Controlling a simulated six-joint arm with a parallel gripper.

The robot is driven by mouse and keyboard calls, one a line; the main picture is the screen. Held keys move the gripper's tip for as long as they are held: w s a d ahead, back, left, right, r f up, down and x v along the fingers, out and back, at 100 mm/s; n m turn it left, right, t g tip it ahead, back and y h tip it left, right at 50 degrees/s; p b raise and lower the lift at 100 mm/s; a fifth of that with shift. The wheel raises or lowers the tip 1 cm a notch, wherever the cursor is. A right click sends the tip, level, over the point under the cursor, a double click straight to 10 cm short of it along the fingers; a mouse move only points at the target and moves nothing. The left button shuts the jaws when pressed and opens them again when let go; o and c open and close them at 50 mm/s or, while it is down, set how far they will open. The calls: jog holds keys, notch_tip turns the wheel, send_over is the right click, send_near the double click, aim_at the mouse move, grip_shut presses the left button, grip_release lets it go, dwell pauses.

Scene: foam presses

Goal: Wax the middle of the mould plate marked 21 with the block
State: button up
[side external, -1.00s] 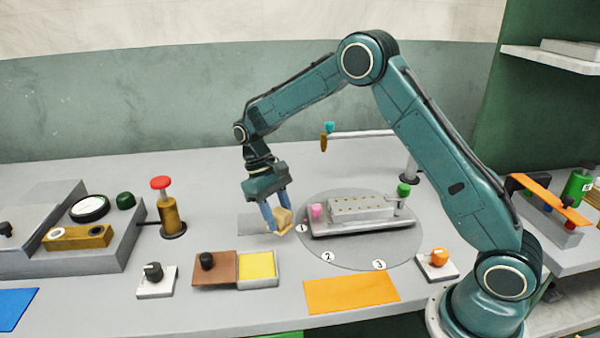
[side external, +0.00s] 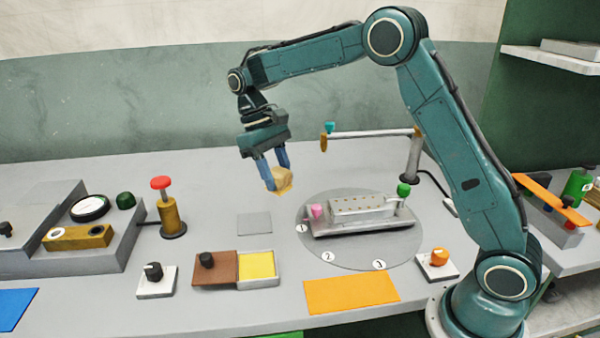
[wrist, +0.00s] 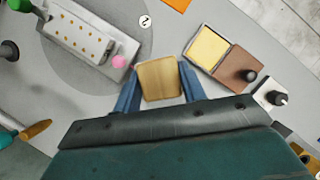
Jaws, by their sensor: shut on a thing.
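My gripper (side external: 276,176) is shut on a tan, wood-coloured block (side external: 283,182) and holds it up in the air, left of and above the turntable. In the wrist view the block (wrist: 158,79) sits between the two blue fingers. A flat grey square plate (side external: 254,223) lies on the table, below and left of the block, with nothing on it. I cannot read a 21 on any plate, so I cannot tell which is the mould plate. The block's underside is hidden.
A grey turntable (side external: 355,257) carries a block-like mould with small holes (side external: 363,207) and a pink knob (side external: 316,211). A post with a horizontal bar (side external: 370,134) stands behind. A yellow-filled open box (side external: 257,265) with a brown lid (side external: 214,270) and a red-topped plunger (side external: 161,183) stand left.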

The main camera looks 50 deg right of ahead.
aim_at(281, 172)
notch_tip(281, 172, up, 3)
jog(key=shift+r, duration=0.2)
jog(key=s+d+f+m+y, duration=0.1)
jog(key=s+d+m, duration=0.3)
jog(key=d, duration=0.6)
jog(key=s+d+f+m+t+y, duration=0.1)
jog(key=s+d+f+m, duration=0.3)
jog(key=s+d, duration=0.5)
jog(key=shift+s+d+m+y, duration=0.25)
jog(key=shift+d+m+y, duration=0.25)
jog(key=shift+d+y, duration=0.1)
